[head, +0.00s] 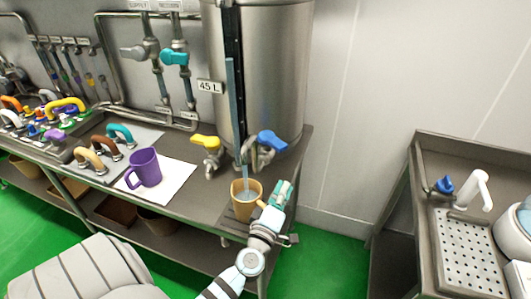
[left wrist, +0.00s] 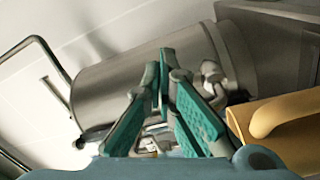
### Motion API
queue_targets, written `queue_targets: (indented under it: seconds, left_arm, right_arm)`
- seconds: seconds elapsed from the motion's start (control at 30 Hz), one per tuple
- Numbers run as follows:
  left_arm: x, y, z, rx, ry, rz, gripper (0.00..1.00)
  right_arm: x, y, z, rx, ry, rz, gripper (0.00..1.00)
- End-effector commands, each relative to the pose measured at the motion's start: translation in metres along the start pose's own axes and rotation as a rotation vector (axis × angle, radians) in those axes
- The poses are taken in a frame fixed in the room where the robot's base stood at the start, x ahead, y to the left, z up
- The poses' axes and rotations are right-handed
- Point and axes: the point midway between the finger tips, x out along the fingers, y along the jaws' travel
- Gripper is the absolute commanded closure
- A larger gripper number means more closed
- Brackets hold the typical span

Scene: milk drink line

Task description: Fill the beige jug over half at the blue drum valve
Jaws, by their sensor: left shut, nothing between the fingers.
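The beige jug (head: 243,212) stands upright on the steel bench under the spout of the blue drum valve (head: 271,141). A thin pale stream (head: 246,178) runs down from the spout into the jug. Bluish liquid shows inside its mouth; I cannot tell the exact level. My left gripper (head: 284,190) is shut and empty, just right of the jug and below the blue handle. In the left wrist view the closed teal fingers (left wrist: 166,62) point toward the drum, with the jug and its handle (left wrist: 290,115) at the right.
The steel drum (head: 270,65) marked 45 L has a yellow valve (head: 205,141) to the left. A purple jug (head: 146,168) stands on a white mat (head: 176,187). Several coloured handles sit further left. A sink unit with a perforated plate (head: 466,255) stands right, across a floor gap.

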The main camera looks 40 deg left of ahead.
Motion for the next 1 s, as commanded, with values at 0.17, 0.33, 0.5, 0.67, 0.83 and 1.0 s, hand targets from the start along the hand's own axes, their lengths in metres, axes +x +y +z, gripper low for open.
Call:
queue_targets:
  seconds: [0.17,0.33,0.5,0.67,0.83,1.0]
  left_arm:
    - [0.013,-0.004,-0.059,-0.338,0.271,-0.108,1.0]
    - [0.028,-0.01,-0.066,-0.369,0.294,-0.125,1.0]
    - [0.059,-0.016,-0.074,-0.367,0.293,-0.125,1.0]
    - [0.087,-0.022,-0.082,-0.366,0.293,-0.126,1.0]
    - [0.104,-0.026,-0.086,-0.367,0.291,-0.127,1.0]
    - [0.107,-0.025,-0.087,-0.368,0.291,-0.127,1.0]
  right_arm:
    - [-0.002,0.001,-0.007,0.0,0.013,0.001,0.6]
    - [0.0,0.001,-0.007,0.0,0.013,0.001,0.6]
    - [0.004,0.001,-0.007,0.0,0.013,0.002,0.6]
    - [0.009,0.001,-0.006,0.0,0.012,0.003,0.6]
    - [0.012,0.001,-0.006,-0.001,0.012,0.003,0.6]
    - [0.012,0.001,-0.006,-0.001,0.012,0.003,0.6]
